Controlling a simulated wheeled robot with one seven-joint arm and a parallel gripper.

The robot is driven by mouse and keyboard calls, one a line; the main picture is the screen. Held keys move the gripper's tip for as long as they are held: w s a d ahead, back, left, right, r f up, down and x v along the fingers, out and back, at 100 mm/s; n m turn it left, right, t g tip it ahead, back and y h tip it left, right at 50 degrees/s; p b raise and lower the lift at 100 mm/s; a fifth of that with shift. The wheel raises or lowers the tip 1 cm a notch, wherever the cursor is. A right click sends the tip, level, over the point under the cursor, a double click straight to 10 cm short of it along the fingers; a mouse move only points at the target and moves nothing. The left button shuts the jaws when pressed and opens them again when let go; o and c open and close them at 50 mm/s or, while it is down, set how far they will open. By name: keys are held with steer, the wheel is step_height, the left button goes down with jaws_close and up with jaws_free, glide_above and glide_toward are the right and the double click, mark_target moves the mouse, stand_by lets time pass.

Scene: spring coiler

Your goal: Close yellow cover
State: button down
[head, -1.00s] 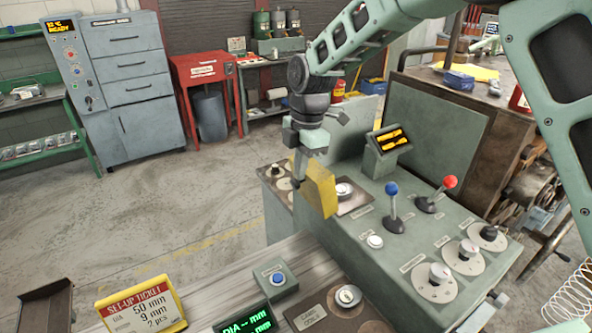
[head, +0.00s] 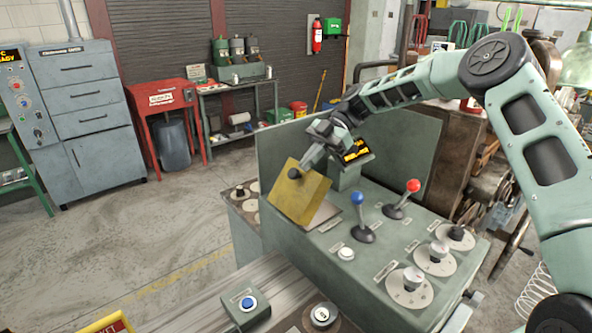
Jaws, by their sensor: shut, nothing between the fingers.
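The yellow cover (head: 299,195) stands tilted up over the left part of the green control console (head: 330,268). Part of a flat plate shows under its right side. My gripper (head: 297,174) is shut and empty, with its tips at the upper part of the cover. I cannot tell whether they touch it. My arm reaches in from the right, over the back of the console. What lies behind the cover is hidden.
A small lit display (head: 356,150) stands close behind my gripper. A blue-knobbed lever (head: 360,205) and a red-knobbed lever (head: 409,192) rise right of the cover. Several dials and a white button (head: 346,254) are nearer the front. Floor is open at the left.

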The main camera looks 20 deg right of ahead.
steer(key=shift+w+d+f+b, duration=0.35)
steer(key=shift+d+f+b, duration=0.25)
steer(key=shift+d, duration=0.25)
steer(key=shift+w+d+f+b, duration=0.3)
steer(key=shift+d+f+b, duration=0.2)
steer(key=shift+d+b, duration=0.25)
step_height(320, 180, up, 10)
steer(key=b, duration=0.3)
steer(key=s+a+f+m+h, duration=0.2)
steer(key=s+a+m+h, duration=0.1)
steer(key=s+a, duration=0.6)
steer(key=s+a+f+m+h, duration=0.3)
steer(key=s+a, duration=0.5)
steer(key=a, duration=0.1)
steer(key=s+d+f+m+t+h, duration=0.1)
steer(key=s+d+f+m, duration=0.1)
steer(key=s, duration=0.5)
steer(key=s+d+f+m+t+h, duration=0.1)
steer(key=s+d+f+m+t, duration=0.1)
steer(key=s, duration=0.6)
steer(key=s+d+f+m+t+h, duration=0.1)
steer(key=s+d+f+m, duration=0.1)
steer(key=s+f+m, duration=0.2)
steer(key=s+m, duration=0.1)
steer(key=s, duration=0.2)
steer(key=shift+s+d+h, duration=0.2)
steer(key=shift+s+h, duration=0.15)
steer(key=shift+h, duration=0.05)
